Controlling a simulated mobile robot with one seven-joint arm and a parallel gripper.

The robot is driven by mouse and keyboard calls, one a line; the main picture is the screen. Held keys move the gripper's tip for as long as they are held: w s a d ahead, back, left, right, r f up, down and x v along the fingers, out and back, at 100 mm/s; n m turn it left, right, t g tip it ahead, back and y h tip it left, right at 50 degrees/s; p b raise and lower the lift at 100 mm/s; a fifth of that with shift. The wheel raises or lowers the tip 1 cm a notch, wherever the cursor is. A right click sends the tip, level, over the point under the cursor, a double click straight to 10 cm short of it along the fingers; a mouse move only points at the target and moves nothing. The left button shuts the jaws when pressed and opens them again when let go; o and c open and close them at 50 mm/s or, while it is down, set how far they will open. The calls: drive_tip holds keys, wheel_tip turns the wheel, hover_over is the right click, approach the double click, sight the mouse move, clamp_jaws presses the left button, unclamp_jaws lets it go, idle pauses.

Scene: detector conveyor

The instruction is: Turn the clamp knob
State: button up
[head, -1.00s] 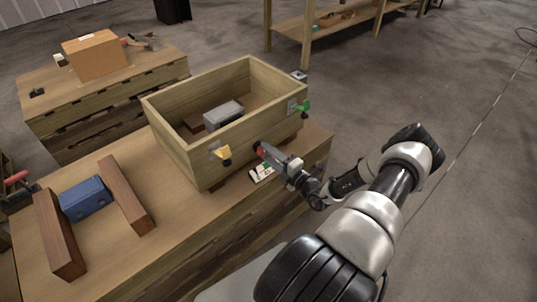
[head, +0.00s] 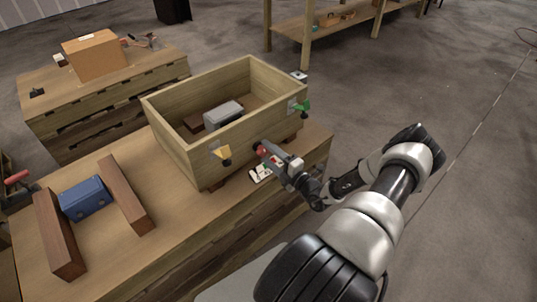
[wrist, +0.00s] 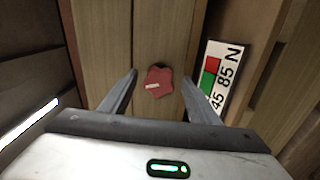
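A red lobed knob (wrist: 158,82) with a pale mark on it sits on the front wooden wall of a box (head: 240,136). In the head view, this red knob (head: 260,150) is partly hidden by my gripper (head: 272,154). In the wrist view, my gripper (wrist: 160,77) is open, with one finger on each side of the knob. Gaps show between the fingers and the knob, and I see no contact. The same wall also carries a yellow knob (head: 223,154) to the left and a green knob (head: 301,107) to the right.
A white card (wrist: 214,77) with red and green patches and "45 85 N" lies beside the box, near my right finger. A grey block (head: 223,112) is inside the box. A blue block (head: 84,197) lies between two brown bars on the workbench (head: 110,250).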

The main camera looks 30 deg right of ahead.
drive_tip(key=s+d+p, duration=0.2)
drive_tip(key=s, duration=1.5)
drive_tip(key=shift+d, duration=0.2)
drive_tip(key=shift+s, duration=0.1)
drive_tip(key=w+a+n, duration=0.1)
drive_tip(key=w+n, duration=0.5)
drive_tip(key=n, duration=0.1)
drive_tip(key=w+a+n+b, duration=0.1)
drive_tip(key=w+n, duration=0.4)
drive_tip(key=n, duration=0.2)
drive_tip(key=w+a+n+b, duration=0.1)
drive_tip(key=w+n, duration=0.5)
drive_tip(key=n, duration=0.1)
drive_tip(key=shift+w+r+n, duration=0.3)
drive_tip(key=shift+w, duration=0.05)
drive_tip(key=c, duration=1.1)
drive_tip(key=shift+o, duration=0.2)
